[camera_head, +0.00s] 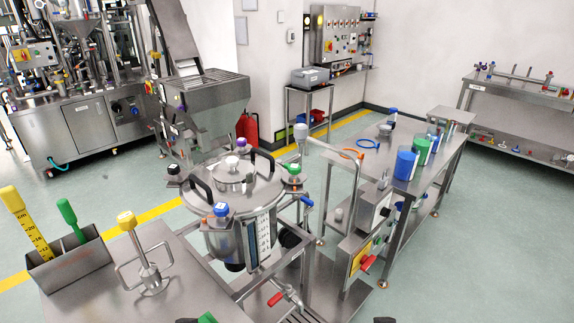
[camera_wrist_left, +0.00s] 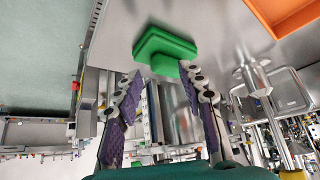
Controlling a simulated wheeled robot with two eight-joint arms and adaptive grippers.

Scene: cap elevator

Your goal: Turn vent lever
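A steel tank (camera_head: 238,190) with a lidded top stands at the centre of the head view. Small valves with blue (camera_head: 221,209), green (camera_head: 293,169) and white caps sit around its lid. A blue lever (camera_head: 307,201) is at its right side and a red-handled valve (camera_head: 276,299) is low in front. I cannot tell which is the vent lever. My left gripper (camera_wrist_left: 162,76) shows two purple-padded fingers spread apart. Only dark bits at the head view's bottom edge may be my right gripper.
A steel bench (camera_head: 150,270) at front left holds a stirrer (camera_head: 148,270) and a bin (camera_head: 72,266) with yellow and green handles. A control box with a red lever (camera_head: 368,263) stands right of the tank. A steel table (camera_head: 400,190) with blue and green containers is behind it.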

